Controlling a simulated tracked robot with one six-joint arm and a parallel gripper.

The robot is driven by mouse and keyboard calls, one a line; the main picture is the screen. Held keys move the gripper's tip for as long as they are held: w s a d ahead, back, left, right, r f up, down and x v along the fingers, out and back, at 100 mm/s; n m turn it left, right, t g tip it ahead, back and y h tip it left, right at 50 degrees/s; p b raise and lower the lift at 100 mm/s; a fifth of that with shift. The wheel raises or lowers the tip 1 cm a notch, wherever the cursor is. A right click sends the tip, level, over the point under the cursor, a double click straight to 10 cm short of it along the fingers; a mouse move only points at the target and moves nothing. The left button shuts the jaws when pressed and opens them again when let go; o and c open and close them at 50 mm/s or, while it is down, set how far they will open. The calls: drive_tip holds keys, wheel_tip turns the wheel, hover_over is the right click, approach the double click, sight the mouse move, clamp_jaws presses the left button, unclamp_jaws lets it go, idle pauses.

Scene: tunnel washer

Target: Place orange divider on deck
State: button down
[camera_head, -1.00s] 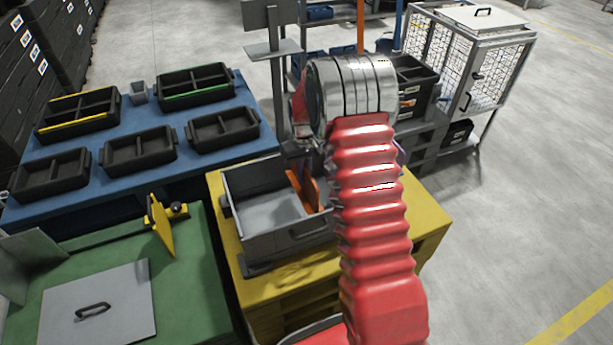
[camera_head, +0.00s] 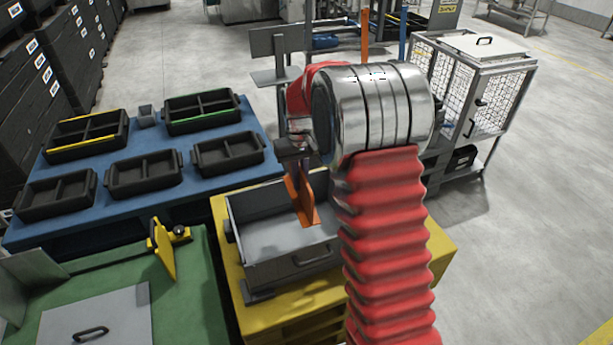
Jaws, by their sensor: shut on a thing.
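The orange divider (camera_head: 306,202) is an upright thin panel with an L-shaped outline, at the right part of the open grey bin (camera_head: 285,268). My gripper (camera_head: 294,160) is dark, small in the picture and shut on the divider's upper part. The divider's lower end shows against the bin's interior; whether it touches the bin floor I cannot tell. The bin sits on a yellow stand (camera_head: 425,250). My red arm sleeve and metal wrist hide the bin's right end. No surface is clearly marked as the deck.
A blue table (camera_head: 70,228) at left carries several black divided trays (camera_head: 145,172). A green table (camera_head: 195,300) in front holds a grey plate with a handle (camera_head: 95,320) and a yellow upright plate (camera_head: 163,250). A wire cage cart (camera_head: 485,85) stands at back right. The right floor is clear.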

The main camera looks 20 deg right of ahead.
drive_tip(key=s+a, duration=0.4)
drive_tip(key=a, duration=0.5)
drive_tip(key=shift+n, duration=0.4)
drive_tip(key=shift+s, duration=0.1)
